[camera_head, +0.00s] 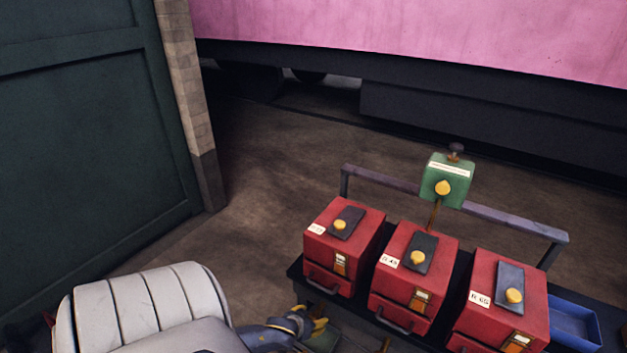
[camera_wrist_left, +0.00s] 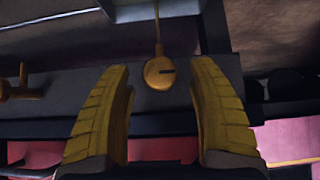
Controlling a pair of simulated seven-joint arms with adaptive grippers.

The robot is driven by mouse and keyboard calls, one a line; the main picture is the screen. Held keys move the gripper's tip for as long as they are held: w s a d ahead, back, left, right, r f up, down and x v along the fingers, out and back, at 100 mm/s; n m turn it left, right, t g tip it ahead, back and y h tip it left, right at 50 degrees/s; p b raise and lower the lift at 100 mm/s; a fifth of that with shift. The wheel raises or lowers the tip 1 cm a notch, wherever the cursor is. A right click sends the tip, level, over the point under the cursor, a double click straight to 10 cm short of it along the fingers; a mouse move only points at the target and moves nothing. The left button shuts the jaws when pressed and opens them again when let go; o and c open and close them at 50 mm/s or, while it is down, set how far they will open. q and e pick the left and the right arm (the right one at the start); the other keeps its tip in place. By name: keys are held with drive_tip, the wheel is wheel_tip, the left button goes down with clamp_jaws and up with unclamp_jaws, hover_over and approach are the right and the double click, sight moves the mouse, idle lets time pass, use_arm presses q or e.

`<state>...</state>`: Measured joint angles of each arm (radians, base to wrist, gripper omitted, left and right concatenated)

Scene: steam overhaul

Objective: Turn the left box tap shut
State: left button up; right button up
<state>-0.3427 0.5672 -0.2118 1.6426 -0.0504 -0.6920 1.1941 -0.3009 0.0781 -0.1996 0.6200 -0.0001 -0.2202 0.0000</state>
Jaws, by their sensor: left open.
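My left gripper (camera_head: 318,322) is low in the head view, just below the front of the left red box (camera_head: 342,247). In the left wrist view my left gripper (camera_wrist_left: 160,85) is open, with its two yellow fingers apart and nothing held between them. A round yellow tap (camera_wrist_left: 159,72) with a dark slot shows between the fingertips, at the end of a thin yellow rod. I see a gap on both sides of it; how deep it lies is unclear. That it is the left box tap is not certain. My right gripper is not in view.
A middle red box (camera_head: 432,255) and a right red box (camera_head: 512,292) stand in the row. A green box (camera_head: 445,182) sits by the rail (camera_head: 500,221) behind. A blue tray (camera_head: 572,322) is at right. Another yellow fitting (camera_wrist_left: 18,88) shows at left in the wrist view.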

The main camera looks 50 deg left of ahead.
use_arm(q)
drive_tip(key=shift+x, duration=0.75)
clamp_jaws()
